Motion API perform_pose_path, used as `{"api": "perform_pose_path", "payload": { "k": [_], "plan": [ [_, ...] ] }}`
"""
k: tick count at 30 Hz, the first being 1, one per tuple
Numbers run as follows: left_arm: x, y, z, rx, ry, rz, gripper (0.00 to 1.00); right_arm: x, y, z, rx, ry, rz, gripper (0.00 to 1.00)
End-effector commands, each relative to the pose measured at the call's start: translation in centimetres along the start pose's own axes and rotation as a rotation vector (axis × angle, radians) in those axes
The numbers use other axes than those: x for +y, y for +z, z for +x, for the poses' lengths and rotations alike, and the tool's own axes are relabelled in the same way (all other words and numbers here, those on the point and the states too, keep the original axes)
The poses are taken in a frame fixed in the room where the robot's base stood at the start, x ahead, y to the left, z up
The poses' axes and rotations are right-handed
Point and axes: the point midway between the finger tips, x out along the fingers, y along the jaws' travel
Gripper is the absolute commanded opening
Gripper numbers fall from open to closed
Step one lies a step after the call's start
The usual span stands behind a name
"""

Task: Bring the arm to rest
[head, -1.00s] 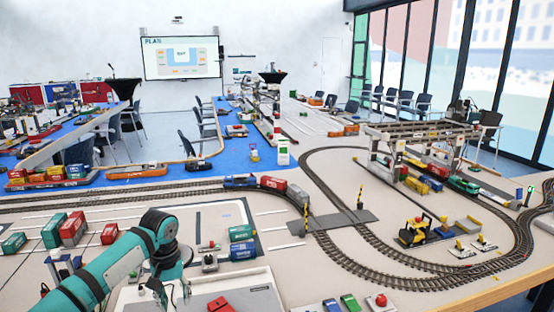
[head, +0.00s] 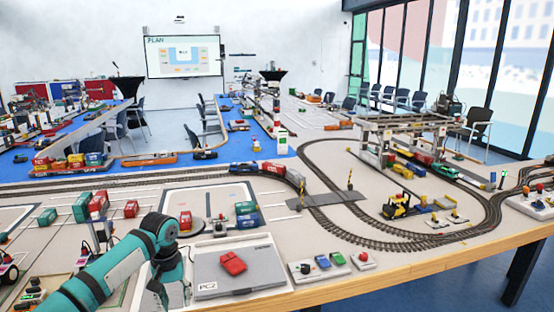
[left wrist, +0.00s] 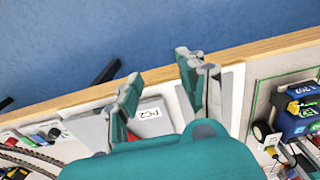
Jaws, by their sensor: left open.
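My left arm (head: 125,262), teal with black bands, comes in from the lower left of the head view. It bends downward at the joint beside the grey PC2 panel. Its fingers are not clear in the head view. In the left wrist view my left gripper (left wrist: 158,70) is open, with its two fingers well apart and nothing held between them. It hangs over the grey PC2 panel (left wrist: 152,108) near the table's wooden edge (left wrist: 250,55). My right gripper is in neither view.
A red block (head: 232,262) lies on the PC2 panel (head: 265,283). A button panel (head: 318,268) stands to its right. Toy containers (head: 98,205), a rail loop (head: 410,240) and a gantry crane (head: 405,125) fill the table. Blue floor shows beyond the edge.

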Motion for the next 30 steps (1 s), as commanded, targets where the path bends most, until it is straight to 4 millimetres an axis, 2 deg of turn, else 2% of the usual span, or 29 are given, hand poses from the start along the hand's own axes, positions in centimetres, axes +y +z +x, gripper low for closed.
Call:
{"api": "perform_pose_path", "payload": {
  "k": [6,11,17,20,23,26,27,29,30],
  "plan": [
    [0.4,0.2,3.4,0.01,0.019,0.01,0.4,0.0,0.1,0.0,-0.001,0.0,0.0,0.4],
    [0.7,0.5,6.5,0.024,0.038,0.021,0.4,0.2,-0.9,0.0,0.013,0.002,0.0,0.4],
    [0.8,1.5,12.7,0.05,0.063,0.04,0.4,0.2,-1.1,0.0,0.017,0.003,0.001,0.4],
    [0.6,2.7,16.8,0.065,0.073,0.053,0.4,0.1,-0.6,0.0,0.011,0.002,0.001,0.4],
    [0.2,4.8,21.8,0.082,0.08,0.069,0.4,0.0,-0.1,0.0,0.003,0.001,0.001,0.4],
    [-0.8,8.3,28.1,0.101,0.081,0.096,0.4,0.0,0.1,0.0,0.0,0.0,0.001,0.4],
    [-1.3,10.1,30.6,0.108,0.078,0.109,0.4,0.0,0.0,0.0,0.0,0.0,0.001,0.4],
    [-2.1,12.9,34.1,0.119,0.072,0.131,0.4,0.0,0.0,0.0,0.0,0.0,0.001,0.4],
    [-2.8,15.0,36.2,0.124,0.066,0.147,0.4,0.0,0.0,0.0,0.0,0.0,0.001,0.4]
  ]
}}
